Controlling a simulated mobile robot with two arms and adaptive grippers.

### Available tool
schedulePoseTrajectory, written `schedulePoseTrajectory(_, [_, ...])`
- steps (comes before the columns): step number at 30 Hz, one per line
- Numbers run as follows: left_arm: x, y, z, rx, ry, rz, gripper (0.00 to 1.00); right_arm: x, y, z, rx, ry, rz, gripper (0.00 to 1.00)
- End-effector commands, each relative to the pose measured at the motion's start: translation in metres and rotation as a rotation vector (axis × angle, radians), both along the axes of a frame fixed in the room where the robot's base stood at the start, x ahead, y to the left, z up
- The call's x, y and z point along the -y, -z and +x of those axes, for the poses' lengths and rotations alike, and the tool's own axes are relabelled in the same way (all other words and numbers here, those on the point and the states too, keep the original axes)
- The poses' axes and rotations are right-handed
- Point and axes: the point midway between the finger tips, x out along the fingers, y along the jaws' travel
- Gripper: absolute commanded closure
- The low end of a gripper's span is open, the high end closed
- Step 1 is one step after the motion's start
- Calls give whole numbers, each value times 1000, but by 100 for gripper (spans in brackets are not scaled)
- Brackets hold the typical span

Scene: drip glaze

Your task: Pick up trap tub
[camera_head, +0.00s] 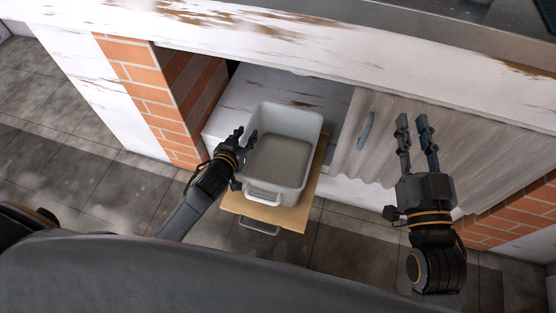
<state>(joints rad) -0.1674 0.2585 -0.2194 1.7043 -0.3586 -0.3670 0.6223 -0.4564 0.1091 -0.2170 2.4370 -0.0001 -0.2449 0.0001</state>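The trap tub is a pale grey open tub (309,125) with a white handle (263,198) on its near end. It stands upright on a pulled-out wooden board under the counter and looks empty. My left gripper (243,137) is at the tub's left rim with its fingers apart. I cannot tell whether a finger is inside the tub or whether they touch the wall.
The wooden board (284,214) has a metal handle (258,228) at its near edge. A brick pillar (150,85) stands left of the opening. The worn white counter (330,45) overhangs behind. The tiled floor is clear.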

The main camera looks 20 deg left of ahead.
Motion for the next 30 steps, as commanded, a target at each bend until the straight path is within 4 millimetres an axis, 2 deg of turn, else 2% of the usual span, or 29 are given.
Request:
schedulePoseTrajectory(1, [0, 0, 0, 0, 0, 0, 78, 0, 0, 0, 0, 0, 0, 78])
schedulePoseTrajectory(4, [0, 0, 0, 0, 0, 0, 98, 0, 0, 0, -1, 0, 0, 78])
schedulePoseTrajectory(5, [0, 0, 0, 0, 0, 0, 100, 0, 0, 0, -1, 0, 0, 78])
schedulePoseTrajectory(30, [-1, -5, 1, 5, 1, 5, 100, 0, 5, 1, -33, 1, -8, 78])
